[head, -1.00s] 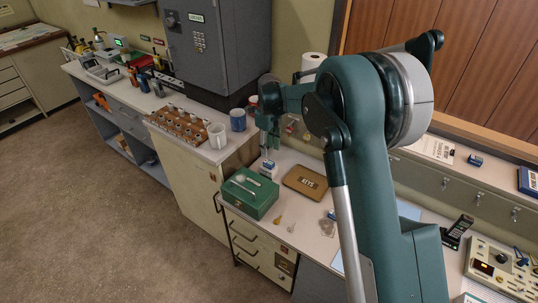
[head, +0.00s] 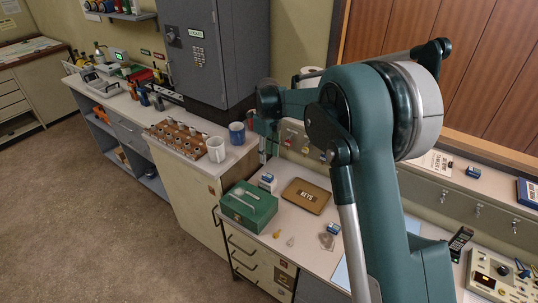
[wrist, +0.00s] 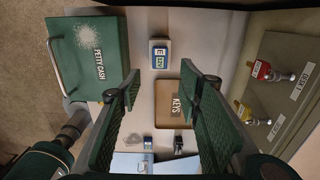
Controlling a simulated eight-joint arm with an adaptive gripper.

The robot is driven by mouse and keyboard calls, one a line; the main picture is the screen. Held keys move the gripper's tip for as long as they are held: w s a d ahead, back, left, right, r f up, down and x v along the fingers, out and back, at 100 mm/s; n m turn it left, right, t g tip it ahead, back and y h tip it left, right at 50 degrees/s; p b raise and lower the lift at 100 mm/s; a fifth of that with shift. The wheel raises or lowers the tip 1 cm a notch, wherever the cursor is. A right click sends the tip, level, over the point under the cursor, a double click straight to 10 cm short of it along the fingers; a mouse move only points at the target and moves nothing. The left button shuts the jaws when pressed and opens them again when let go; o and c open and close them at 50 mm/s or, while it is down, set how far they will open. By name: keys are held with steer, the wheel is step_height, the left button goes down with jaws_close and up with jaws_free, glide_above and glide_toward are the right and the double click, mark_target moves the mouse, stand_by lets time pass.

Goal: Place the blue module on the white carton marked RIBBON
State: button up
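A blue module (wrist: 160,56) with a pale label lies on top of a small white carton (wrist: 160,42) in the wrist view. In the head view the white carton (head: 265,187) with blue on top stands between the green cash box and the brown KEYS tray. I cannot read the carton's marking. My gripper (wrist: 161,78) is open and empty, its two fingers wide apart; the module lies beyond the fingertips, apart from them. In the head view my gripper (head: 263,150) hangs above the carton.
The brown KEYS tray (head: 306,196) lies to the carton's right. Another small blue block (head: 333,228) sits nearer the front. Keys hang on the wall behind.

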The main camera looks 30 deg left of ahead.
stand_by(0.4)
